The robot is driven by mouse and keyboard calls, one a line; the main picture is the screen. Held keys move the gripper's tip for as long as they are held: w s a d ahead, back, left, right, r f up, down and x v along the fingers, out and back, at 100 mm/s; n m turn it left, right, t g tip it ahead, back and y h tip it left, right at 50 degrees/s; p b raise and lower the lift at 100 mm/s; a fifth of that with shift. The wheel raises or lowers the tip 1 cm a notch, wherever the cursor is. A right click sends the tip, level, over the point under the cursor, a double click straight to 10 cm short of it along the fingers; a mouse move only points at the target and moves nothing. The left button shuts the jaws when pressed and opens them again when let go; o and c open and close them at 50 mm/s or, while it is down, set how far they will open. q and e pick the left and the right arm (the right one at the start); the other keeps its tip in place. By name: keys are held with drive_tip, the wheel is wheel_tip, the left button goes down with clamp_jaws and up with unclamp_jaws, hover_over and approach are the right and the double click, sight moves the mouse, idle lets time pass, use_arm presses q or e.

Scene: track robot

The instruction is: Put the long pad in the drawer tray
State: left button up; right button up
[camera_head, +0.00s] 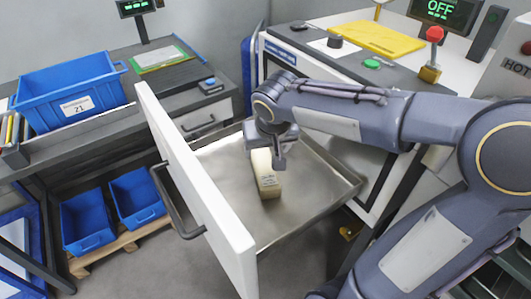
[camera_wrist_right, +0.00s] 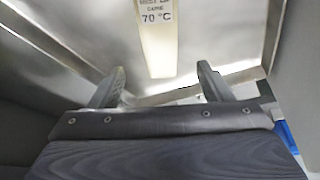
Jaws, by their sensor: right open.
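The long pad (camera_head: 267,178) is a cream block with dark print. It lies in the metal drawer tray (camera_head: 225,160), which is pulled out behind a white front panel. In the right wrist view the pad (camera_wrist_right: 155,42) shows lettering reading "70 °C" and lies on the bare metal. My right gripper (camera_head: 270,155) is over the tray at the pad's far end and hides part of it in the head view. My left gripper is not in view.
The white drawer front (camera_head: 190,180) with its dark handle stands up at the tray's left. A blue crate (camera_head: 70,90) sits on the left bench, and two blue bins (camera_head: 88,222) are below. A yellow mat (camera_head: 377,40) lies on the right cabinet. Tray floor around the pad is clear.

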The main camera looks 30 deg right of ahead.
drive_tip(key=s+a+f+n+y, duration=0.1)
drive_tip(key=s+a+y, duration=0.1)
drive_tip(key=s, duration=0.7)
drive_tip(key=s+a+f+n+t+y, duration=0.1)
drive_tip(key=s+a+y, duration=0.2)
drive_tip(key=s, duration=0.6)
drive_tip(key=shift+s+a+f, duration=0.25)
drive_tip(key=shift+a+f, duration=0.05)
drive_tip(key=shift+a, duration=0.2)
